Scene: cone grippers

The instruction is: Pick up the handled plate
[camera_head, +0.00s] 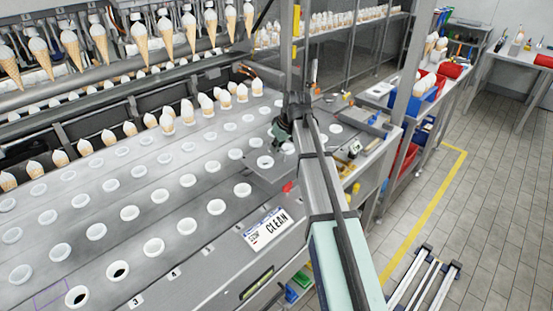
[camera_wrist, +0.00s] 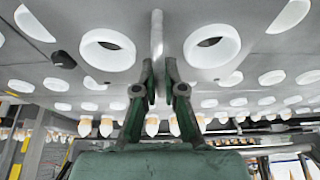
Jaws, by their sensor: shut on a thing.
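The handled plate (camera_head: 284,172) is a grey metal plate at the right end of the conveyor table, in the head view. My gripper (camera_head: 283,133) is over its far part, and my arm hides some of the plate. In the wrist view, which looks upside down, my gripper (camera_wrist: 158,72) is shut on a thin upright grey bar, the handle (camera_wrist: 157,32). The bar stands between the two dark green fingers. The plate seems to lie level with the table; I cannot tell whether it is lifted.
The conveyor table (camera_head: 185,205) has rows of white-rimmed holes, with ice cream cones (camera_head: 225,98) along its back. A CLEAN label (camera_head: 268,229) is on the front edge. The tiled floor (camera_head: 492,180) beyond is clear.

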